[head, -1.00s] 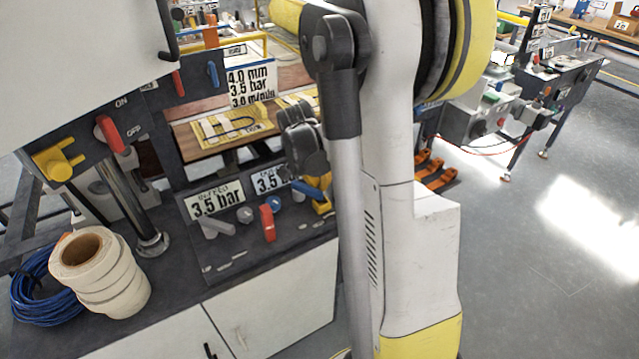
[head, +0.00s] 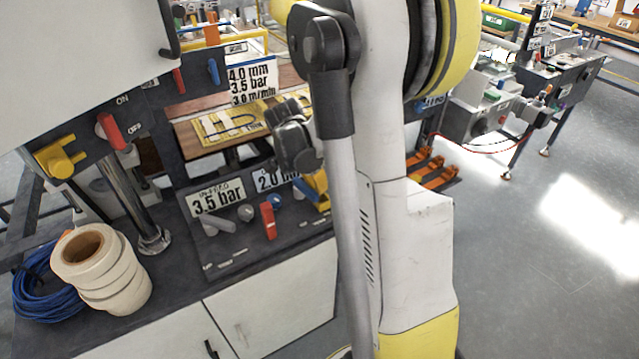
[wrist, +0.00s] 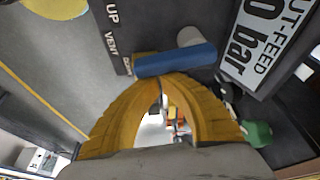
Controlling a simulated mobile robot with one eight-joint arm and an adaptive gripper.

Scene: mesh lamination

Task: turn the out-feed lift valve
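The out-feed lift valve shows in the wrist view as a blue lever (wrist: 176,60) lying crosswise on the dark panel. Its left end is beside the lowest word of a label strip reading UP, VENT and a partly covered third word. A white sign (wrist: 262,45) reading OUT-FEED and 0 bar is to its right. My gripper (wrist: 162,80) has its yellow fingers arched together, tips meeting just at the lever's near edge; nothing shows between them. Whether they touch the lever is unclear. In the head view my gripper (head: 318,190) is at the panel, partly hidden by my arm.
A red lever (head: 268,220) and a grey lever (head: 218,224) stand left of my gripper on the same panel. A 3.5 bar sign (head: 218,198) is above them. Tape rolls (head: 105,270) and blue cable (head: 42,290) lie left. Open floor (head: 540,260) is right.

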